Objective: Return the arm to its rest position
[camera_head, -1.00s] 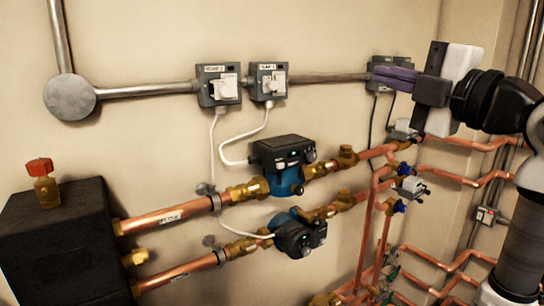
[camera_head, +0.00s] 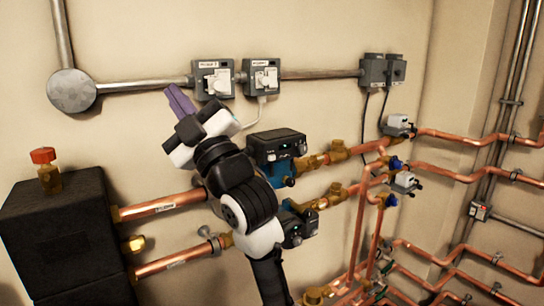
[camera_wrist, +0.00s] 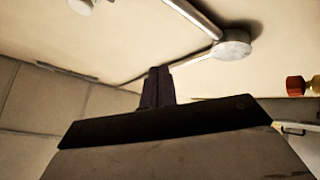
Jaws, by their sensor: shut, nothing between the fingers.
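My gripper (camera_head: 179,100) is in front of the wall in the head view, left of the left switch box and just below the grey conduit. Its purple-grey fingers point up and to the left, and they are shut with nothing between them. In the wrist view the closed fingers (camera_wrist: 158,88) stand up from the dark gripper body. My arm rises from the bottom of the head view and covers parts of the two copper pipes and the left side of the pumps.
Two switch boxes (camera_head: 213,79) (camera_head: 262,77) hang on the conduit. Pumps (camera_head: 277,151) sit on copper pipes right of my arm. A black box (camera_head: 65,240) with a red-capped valve (camera_head: 44,168) stands at left. A round junction box (camera_wrist: 231,48) shows in the wrist view.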

